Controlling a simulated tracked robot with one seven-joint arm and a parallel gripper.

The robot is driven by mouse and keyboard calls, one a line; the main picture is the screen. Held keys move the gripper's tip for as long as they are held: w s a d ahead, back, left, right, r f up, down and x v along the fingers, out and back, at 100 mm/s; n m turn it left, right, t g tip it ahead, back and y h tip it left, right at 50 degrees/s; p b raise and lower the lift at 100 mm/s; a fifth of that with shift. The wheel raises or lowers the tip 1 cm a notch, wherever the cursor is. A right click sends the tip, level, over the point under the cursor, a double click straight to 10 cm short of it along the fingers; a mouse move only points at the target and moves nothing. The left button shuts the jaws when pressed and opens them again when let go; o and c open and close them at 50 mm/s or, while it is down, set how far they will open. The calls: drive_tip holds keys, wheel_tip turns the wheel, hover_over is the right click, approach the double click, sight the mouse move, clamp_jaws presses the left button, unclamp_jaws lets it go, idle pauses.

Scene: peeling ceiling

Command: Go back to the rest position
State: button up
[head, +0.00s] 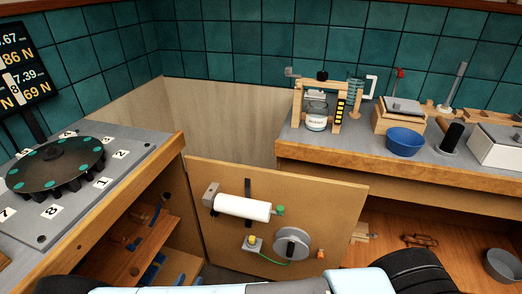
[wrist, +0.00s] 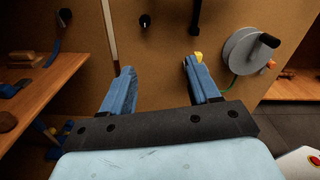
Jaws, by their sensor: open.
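My gripper (wrist: 160,82) is open in the wrist view, with two blue fingers spread apart and nothing between them. It faces an upright wooden panel (head: 225,245), which also shows in the wrist view (wrist: 155,60). A yellow knob (wrist: 198,57) shows just behind the right fingertip; I cannot tell whether they touch. A grey reel with a dark handle (wrist: 246,52) is to the right of the fingers. In the head view the fingers are not visible; only pale blue parts of my own body show at the bottom edge.
The panel carries a white cylinder (head: 240,207), a yellow-topped box (head: 253,242) and the reel (head: 292,245). A bench with a numbered dark wheel (head: 52,165) is left. Another bench at right holds a blue bowl (head: 404,142) and a jar (head: 316,117). Shelves (head: 130,255) sit below.

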drive_tip(key=w+d+r+m+g+h, duration=0.2)
drive_tip(key=w+d+r+m+g, duration=0.3)
drive_tip(key=r, duration=0.5)
drive_tip(key=w+d+r+m+g+h, duration=0.1)
drive_tip(key=w+d+r+m+g, duration=0.2)
drive_tip(key=w+d+r+m, duration=0.45)
drive_tip(key=w+d+r+m+g+h, duration=0.2)
drive_tip(key=w+r+m+g, duration=0.15)
drive_tip(key=r, duration=0.85)
drive_tip(key=s+d+r+m+g+y, duration=0.2)
drive_tip(key=d+r+m+g+y, duration=0.65)
drive_tip(key=d+r, duration=1.35)
drive_tip(key=s+d+r+m+t+y, duration=0.1)
drive_tip(key=s+d+r+m+t, duration=0.6)
drive_tip(key=s+d+m, duration=0.3)
drive_tip(key=shift+s+d+r+m+t, duration=0.15)
drive_tip(key=shift+s+d+m+t, duration=0.3)
drive_tip(key=shift+s, duration=1.15)
drive_tip(key=shift+d+y, duration=0.1)
drive_tip(key=shift+y, duration=0.15)
